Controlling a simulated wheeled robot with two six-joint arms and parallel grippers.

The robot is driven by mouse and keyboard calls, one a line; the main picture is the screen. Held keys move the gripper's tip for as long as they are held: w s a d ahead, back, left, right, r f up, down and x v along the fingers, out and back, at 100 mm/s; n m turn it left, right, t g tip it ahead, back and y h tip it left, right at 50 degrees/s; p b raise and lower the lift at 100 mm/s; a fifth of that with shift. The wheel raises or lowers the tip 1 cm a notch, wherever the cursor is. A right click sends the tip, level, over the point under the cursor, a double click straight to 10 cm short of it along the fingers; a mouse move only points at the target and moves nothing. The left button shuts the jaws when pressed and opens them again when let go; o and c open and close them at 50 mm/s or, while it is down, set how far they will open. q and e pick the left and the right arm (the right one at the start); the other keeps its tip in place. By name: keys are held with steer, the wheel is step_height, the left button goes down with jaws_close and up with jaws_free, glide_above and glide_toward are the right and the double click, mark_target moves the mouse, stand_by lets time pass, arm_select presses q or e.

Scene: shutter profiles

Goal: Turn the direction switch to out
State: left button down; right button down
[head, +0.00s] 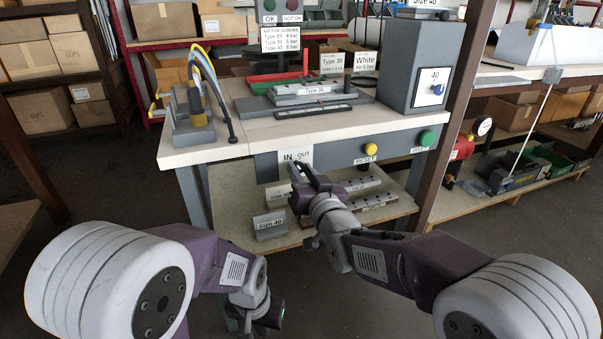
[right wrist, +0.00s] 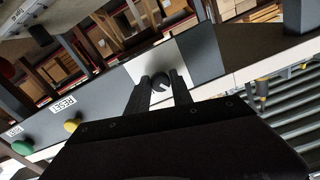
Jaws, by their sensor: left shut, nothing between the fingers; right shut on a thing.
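The direction switch (right wrist: 160,82) is a small dark knob on the front of the workbench, below the white IN/OUT label (head: 297,156). The label's plate also shows in the right wrist view (right wrist: 150,62), upside down and with no readable text. My right gripper (head: 297,170) is at the switch, and in the right wrist view its two fingers (right wrist: 160,78) are shut on the knob. The gripper hides the switch in the head view, and I cannot tell which way it points. My left gripper (head: 258,322) is shut and empty, low in front of the bench.
A yellow RESET button (head: 370,149) and a green button (head: 427,138) sit to the right on the same bench front. The bench top (head: 250,135) carries a fixture and a grey box (head: 415,75). A lower shelf holds Size 40 block (head: 270,226). Floor in front is clear.

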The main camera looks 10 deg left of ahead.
steer(key=m+b, duration=0.1)
steer(key=m, duration=0.3)
steer(key=shift+m, duration=0.3)
steer(key=m, duration=0.3)
steer(key=shift+m+b, duration=0.4)
steer(key=m+b, duration=0.1)
steer(key=m, duration=0.2)
steer(key=shift+m+b, duration=0.55)
steer(key=shift+m, duration=1.35)
steer(key=c, duration=1.1)
jaws_free()
steer(key=shift+c, duration=0.2)
steer(key=shift+s+r, duration=0.1)
steer(key=shift+s, duration=0.05)
